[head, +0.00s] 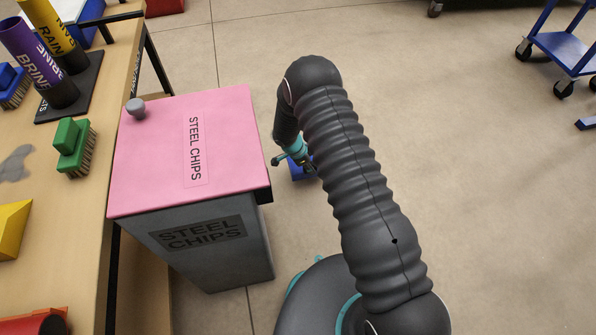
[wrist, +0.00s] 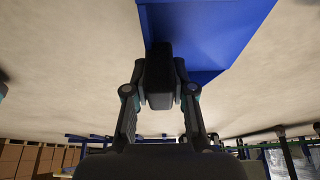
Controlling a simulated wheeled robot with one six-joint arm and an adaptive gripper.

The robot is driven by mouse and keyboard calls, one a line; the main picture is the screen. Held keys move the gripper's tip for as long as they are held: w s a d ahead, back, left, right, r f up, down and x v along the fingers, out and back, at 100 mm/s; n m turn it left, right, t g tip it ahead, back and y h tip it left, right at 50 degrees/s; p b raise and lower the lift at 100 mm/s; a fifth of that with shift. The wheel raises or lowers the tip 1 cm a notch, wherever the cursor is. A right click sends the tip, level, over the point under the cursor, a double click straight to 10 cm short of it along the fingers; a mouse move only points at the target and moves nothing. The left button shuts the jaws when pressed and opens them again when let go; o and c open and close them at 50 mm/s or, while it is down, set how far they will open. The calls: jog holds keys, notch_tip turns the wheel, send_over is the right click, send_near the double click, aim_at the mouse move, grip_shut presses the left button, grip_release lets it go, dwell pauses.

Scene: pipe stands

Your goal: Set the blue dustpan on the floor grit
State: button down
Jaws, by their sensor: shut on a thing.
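My gripper (head: 293,158) hangs low over the floor, just right of the steel chips bin. In the wrist view my gripper (wrist: 160,95) is shut on the dark handle of the blue dustpan (wrist: 215,30). The dustpan's blue body reaches away from the fingers to the upper right of that view. In the head view only a small part of the dustpan (head: 301,172) shows beside my arm. I cannot tell whether it touches the floor. I see no floor grit in either view; my arm hides part of the floor.
The grey steel chips bin (head: 225,262) with a pink lid stands close left of my gripper. A workbench (head: 85,215) runs along the left, with a green brush (head: 73,146) and a grey patch (head: 15,165) on it. A blue cart (head: 568,50) stands far right. Open floor lies between.

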aim_at(297, 170)
jog(key=a+f, duration=0.1)
jog(key=w+a+f, duration=0.1)
jog(key=a, duration=0.1)
jog(key=w+a+f, duration=0.1)
jog(key=shift+a, duration=0.15)
jog(key=shift+f, duration=1.85)
jog(key=shift+f, duration=0.15)
jog(key=c, duration=1)
grip_release()
jog(key=shift+v, duration=3.95)
